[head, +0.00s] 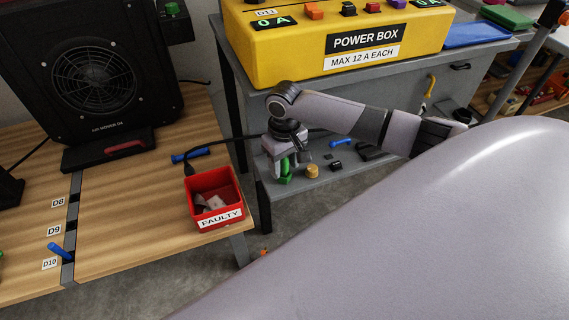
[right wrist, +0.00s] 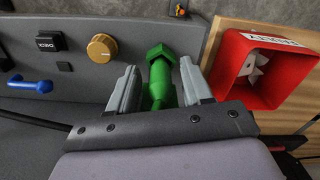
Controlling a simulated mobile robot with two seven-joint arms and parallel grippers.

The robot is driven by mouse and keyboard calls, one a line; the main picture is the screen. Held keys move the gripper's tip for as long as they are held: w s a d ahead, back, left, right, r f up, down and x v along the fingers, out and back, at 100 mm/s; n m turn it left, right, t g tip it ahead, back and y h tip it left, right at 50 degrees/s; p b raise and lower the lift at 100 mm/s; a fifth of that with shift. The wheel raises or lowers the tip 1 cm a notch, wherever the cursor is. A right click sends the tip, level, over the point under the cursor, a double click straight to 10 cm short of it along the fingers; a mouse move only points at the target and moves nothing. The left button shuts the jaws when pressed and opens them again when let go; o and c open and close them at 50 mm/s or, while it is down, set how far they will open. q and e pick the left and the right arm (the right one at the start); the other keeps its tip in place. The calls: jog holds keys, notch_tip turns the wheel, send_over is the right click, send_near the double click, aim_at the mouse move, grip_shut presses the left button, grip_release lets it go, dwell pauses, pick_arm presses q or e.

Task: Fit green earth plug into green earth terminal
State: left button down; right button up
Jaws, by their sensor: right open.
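A green plug (head: 285,172) stands on the low grey bench in the head view. It also shows in the right wrist view (right wrist: 160,72), between the two grey fingers. My right gripper (head: 284,158) is over the plug with its fingers open on either side of it. In the right wrist view the right gripper (right wrist: 159,68) has a finger left and right of the plug; I cannot tell whether either touches it. A green round fitting (head: 172,8) is on a black box at the top left; I cannot tell whether it is the earth terminal. My left gripper is not in view.
A red FAULTY bin (head: 190,200) stands on the wooden table, left of my right gripper. A gold knob (head: 312,171), black pieces and a blue piece (head: 340,142) lie right of the plug. The yellow power box (head: 270,62) is behind. A black fan (head: 60,80) stands left.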

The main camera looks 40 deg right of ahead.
aim_at(284, 160)
notch_tip(284, 160, up, 12)
jog(key=p, duration=0.3)
jog(key=shift+f, duration=0.25)
jog(key=s+a+f+n+t+y, duration=0.2)
jog(key=s+a+f+t+y, duration=0.3)
jog(key=a+f, duration=0.8)
jog(key=s+d+t+h, duration=0.2)
jog(key=s+t, duration=0.3)
jog(key=s, duration=0.7)
jog(key=shift+s, duration=0.25)
jog(key=shift+d+f, duration=0.1)
notch_tip(284, 160, up, 12)
jog(key=d+p, duration=0.1)
jog(key=p, duration=1.4)
jog(key=shift+s+d+r+h, duration=0.15)
jog(key=shift+s+r+h, duration=0.1)
jog(key=shift+s+h, duration=0.15)
